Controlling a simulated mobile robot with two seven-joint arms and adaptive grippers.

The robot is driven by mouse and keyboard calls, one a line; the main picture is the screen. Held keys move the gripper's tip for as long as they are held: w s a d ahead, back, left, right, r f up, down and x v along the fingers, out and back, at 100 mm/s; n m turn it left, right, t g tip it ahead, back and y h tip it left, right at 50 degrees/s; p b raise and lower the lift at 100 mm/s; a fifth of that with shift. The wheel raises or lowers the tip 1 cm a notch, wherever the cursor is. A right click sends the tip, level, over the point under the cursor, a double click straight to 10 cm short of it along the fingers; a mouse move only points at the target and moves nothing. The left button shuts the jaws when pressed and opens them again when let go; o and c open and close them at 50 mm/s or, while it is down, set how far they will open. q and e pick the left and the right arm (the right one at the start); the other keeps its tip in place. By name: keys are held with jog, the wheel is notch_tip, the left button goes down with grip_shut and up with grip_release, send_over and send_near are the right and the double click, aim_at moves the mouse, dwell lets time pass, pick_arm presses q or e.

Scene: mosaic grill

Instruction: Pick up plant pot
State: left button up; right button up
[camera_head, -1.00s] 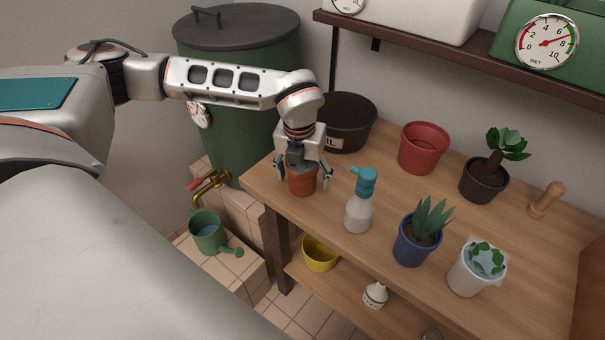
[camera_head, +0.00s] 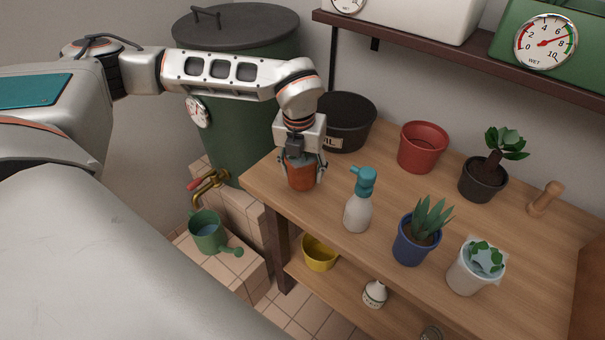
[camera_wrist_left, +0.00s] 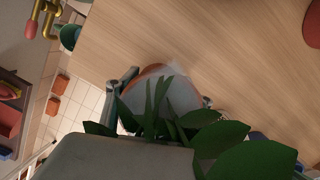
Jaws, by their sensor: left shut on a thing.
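A terracotta pot (camera_head: 301,174) is at the left end of the wooden workbench (camera_head: 400,180) in the head view. My left gripper (camera_head: 303,178) reaches down over it from above, with its fingers shut on the pot's sides. The gripper hides part of the pot's top. In the wrist view the orange pot (camera_wrist_left: 155,71) shows between the fingers, with green leaves (camera_wrist_left: 158,105) in front of part of it. I cannot tell whether the pot's base touches the bench. My right gripper is not in view.
A spray bottle (camera_head: 358,205) stands just right of the held pot. A black tub (camera_head: 347,118) and an empty red pot (camera_head: 423,148) are behind. A blue pot (camera_head: 413,247), a white pot (camera_head: 468,274) and a dark pot (camera_head: 483,181) hold plants. A shelf (camera_head: 450,50) overhangs the back.

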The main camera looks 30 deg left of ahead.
pick_arm(q)
notch_tip(320, 180, up, 18)
jog(key=p, duration=0.1)
jog(key=shift+d, duration=0.1)
